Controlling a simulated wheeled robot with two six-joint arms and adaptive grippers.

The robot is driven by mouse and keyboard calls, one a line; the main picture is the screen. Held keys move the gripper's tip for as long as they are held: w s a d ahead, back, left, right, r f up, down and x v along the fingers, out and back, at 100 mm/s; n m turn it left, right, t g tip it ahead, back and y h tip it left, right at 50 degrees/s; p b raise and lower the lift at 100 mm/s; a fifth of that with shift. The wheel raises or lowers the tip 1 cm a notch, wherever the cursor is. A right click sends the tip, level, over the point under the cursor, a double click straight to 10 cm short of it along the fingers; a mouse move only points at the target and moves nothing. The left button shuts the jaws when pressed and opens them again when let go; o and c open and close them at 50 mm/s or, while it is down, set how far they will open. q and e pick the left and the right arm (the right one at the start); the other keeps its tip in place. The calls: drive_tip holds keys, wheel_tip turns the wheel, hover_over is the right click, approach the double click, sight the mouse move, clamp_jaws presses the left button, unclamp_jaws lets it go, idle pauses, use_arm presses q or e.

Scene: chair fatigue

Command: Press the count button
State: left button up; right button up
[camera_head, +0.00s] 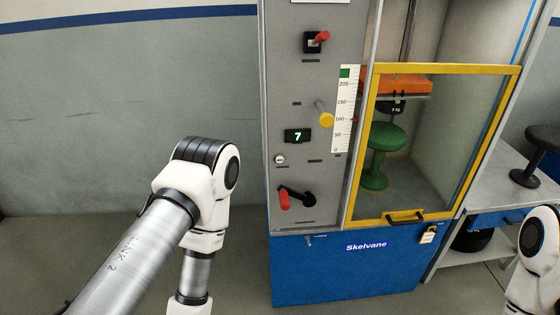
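The grey control panel (305,210) of the test machine faces me. My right arm shows only in the bottom right corner. Both grippers are out of view.
The panel also has an upper red switch (321,36), a yellow knob (326,120) and a lower red-handled lever (284,199). A yellow-framed door (446,69) covers a green stool (383,150) under an orange press plate (395,86). A bench (500,185) with a black stool stands right.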

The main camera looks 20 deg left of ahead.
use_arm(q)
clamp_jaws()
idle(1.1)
